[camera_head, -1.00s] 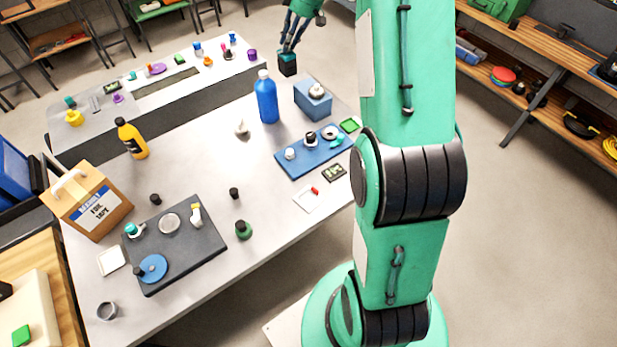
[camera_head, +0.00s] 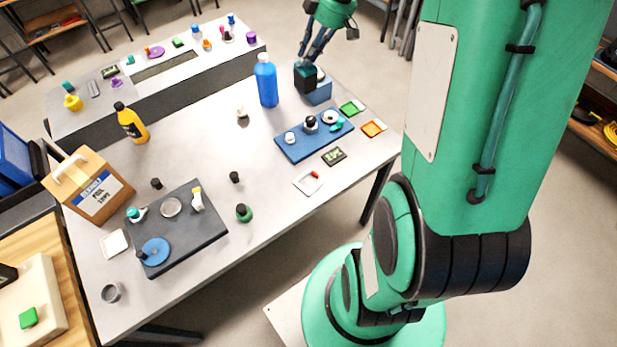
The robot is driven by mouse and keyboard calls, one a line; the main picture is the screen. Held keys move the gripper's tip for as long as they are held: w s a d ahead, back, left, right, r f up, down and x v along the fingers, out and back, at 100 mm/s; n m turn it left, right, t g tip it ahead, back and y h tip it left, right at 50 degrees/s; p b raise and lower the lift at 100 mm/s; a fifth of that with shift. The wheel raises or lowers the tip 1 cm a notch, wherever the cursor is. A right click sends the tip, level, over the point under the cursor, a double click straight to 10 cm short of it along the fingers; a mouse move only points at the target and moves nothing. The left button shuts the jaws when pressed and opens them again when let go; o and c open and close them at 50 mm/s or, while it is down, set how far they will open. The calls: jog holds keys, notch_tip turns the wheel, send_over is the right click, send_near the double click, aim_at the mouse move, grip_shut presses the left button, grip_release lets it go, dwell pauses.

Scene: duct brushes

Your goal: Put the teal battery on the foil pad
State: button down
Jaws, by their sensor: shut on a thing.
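The teal battery (camera_head: 305,78), a dark block with a teal top, hangs from my gripper (camera_head: 308,62) at the top middle. The dark fingers are shut on its top end. In the picture it overlaps the blue box (camera_head: 320,92) behind the blue bottle's right side; I cannot tell its height above the table. I cannot tell for sure which thing is the foil pad. A pale square pad (camera_head: 115,243) lies bare at the table's left, beside the dark tray, and another pale square (camera_head: 305,185) near the front edge has a small red thing on it.
A tall blue bottle (camera_head: 266,82) stands just left of the battery. A blue tray (camera_head: 300,147) with small parts, a green pad (camera_head: 352,108) and an orange pad (camera_head: 373,129) lie nearby. The dark tray (camera_head: 185,245) and cardboard box (camera_head: 90,188) are at left.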

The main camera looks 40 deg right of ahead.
jog(key=s+a+f, duration=0.4)
jog(key=s+a, duration=0.2)
jog(key=s, duration=0.4)
jog(key=s+a+f+p, duration=0.1)
jog(key=s+a+f, duration=0.3)
jog(key=s, duration=0.7)
jog(key=s+a+f, duration=0.3)
jog(key=s+a, duration=0.4)
jog(key=s, duration=0.3)
notch_tip(320, 180, down, 9)
jog(key=shift+s+f, duration=0.15)
jog(key=shift+s, duration=0.1)
jog(key=shift+w, duration=0.15)
jog(key=w+d+f, duration=0.1)
jog(key=w+d, duration=0.3)
jog(key=w, duration=1.1)
jog(key=shift+f+b, duration=0.2)
jog(key=shift+b, duration=0.15)
jog(key=shift+w, duration=0.1)
jog(key=shift+f, duration=0.1)
